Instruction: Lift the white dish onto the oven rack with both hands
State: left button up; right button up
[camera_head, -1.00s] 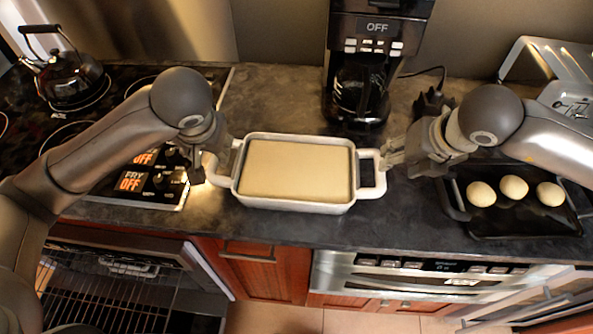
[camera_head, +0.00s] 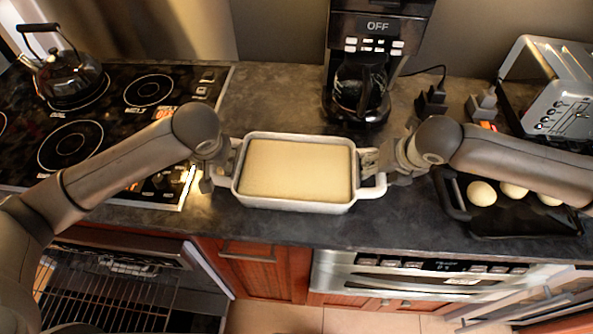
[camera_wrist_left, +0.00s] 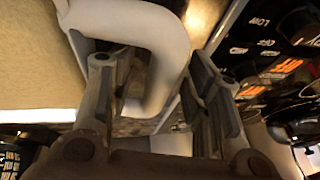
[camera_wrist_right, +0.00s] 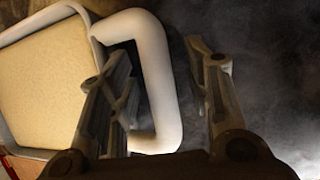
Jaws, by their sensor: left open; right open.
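The white dish (camera_head: 296,208), rectangular with a looped handle at each end and filled with something pale, sits on the dark counter. My left gripper (camera_head: 222,163) is at its left handle. In the left wrist view my open left fingers (camera_wrist_left: 160,85) lie on either side of the handle bar (camera_wrist_left: 165,45). My right gripper (camera_head: 372,163) is at the right handle (camera_head: 376,190). In the right wrist view my open right fingers (camera_wrist_right: 165,75) straddle that handle (camera_wrist_right: 155,70). The oven rack (camera_head: 100,300) shows in the open oven at lower left.
A stove (camera_head: 120,100) with a kettle (camera_head: 65,75) is at left. A coffee maker (camera_head: 375,50) stands behind the dish. A black tray (camera_head: 500,222) with several pale rolls and a toaster (camera_head: 555,90) are at right.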

pick_arm(q)
jog(key=shift+c, duration=0.4)
pick_arm(e)
jog(key=shift+c, duration=0.4)
pick_arm(q)
grip_shut()
pick_arm(e)
grip_shut()
pick_arm(q)
jog(key=shift+w+r, duration=0.15)
jog(key=shift+w, duration=0.1)
pick_arm(e)
jog(key=shift+w+r, duration=0.15)
jog(key=shift+w, duration=0.05)
